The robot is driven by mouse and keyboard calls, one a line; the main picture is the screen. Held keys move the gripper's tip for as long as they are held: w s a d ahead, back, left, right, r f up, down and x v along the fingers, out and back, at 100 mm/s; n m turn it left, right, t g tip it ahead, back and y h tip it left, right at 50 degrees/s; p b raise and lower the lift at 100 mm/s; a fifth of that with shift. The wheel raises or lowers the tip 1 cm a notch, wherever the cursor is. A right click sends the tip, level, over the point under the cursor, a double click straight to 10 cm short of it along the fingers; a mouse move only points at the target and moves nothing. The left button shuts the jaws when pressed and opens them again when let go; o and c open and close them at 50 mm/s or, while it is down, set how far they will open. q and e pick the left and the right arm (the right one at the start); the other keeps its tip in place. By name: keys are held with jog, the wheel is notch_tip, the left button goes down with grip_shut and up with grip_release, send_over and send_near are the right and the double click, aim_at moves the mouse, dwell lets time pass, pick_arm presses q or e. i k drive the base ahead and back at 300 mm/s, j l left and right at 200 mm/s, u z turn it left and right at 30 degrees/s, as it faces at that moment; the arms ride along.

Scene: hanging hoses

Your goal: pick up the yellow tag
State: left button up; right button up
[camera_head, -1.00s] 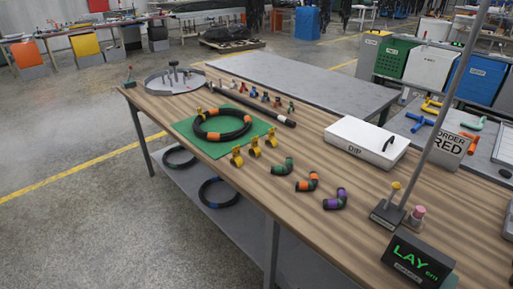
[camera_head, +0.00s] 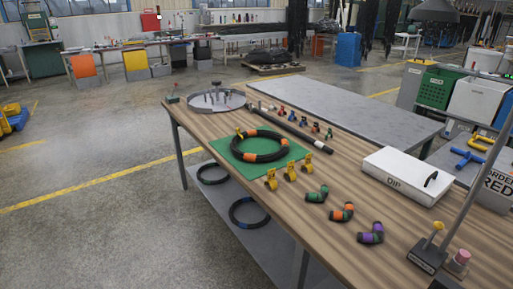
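Several small yellow pieces are on the wooden table (camera_head: 375,225); I cannot tell which is the tag. Three yellow clip-like pieces with dark parts, the left one (camera_head: 271,181), the middle one (camera_head: 290,172) and the right one (camera_head: 306,162), stand in a row in front of the green mat (camera_head: 222,146). Another small yellow piece (camera_head: 240,133) is at the left rim of a black hose coil with orange bands (camera_head: 258,157) on the mat. Neither of my grippers is in view.
Green, orange and purple-banded elbow pieces (camera_head: 341,212) lie right of the clips. Hose coils (camera_head: 249,213) lie on the lower shelf. The table's front left strip is bare.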

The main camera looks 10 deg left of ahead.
aim_at(290, 172)
jog(key=i+j+z, duration=0.1)
jog(key=i+z, duration=0.15)
jog(key=z, duration=0.15)
jog(key=i+j+z, duration=0.15)
jog(key=z, duration=0.2)
jog(key=i, duration=0.1)
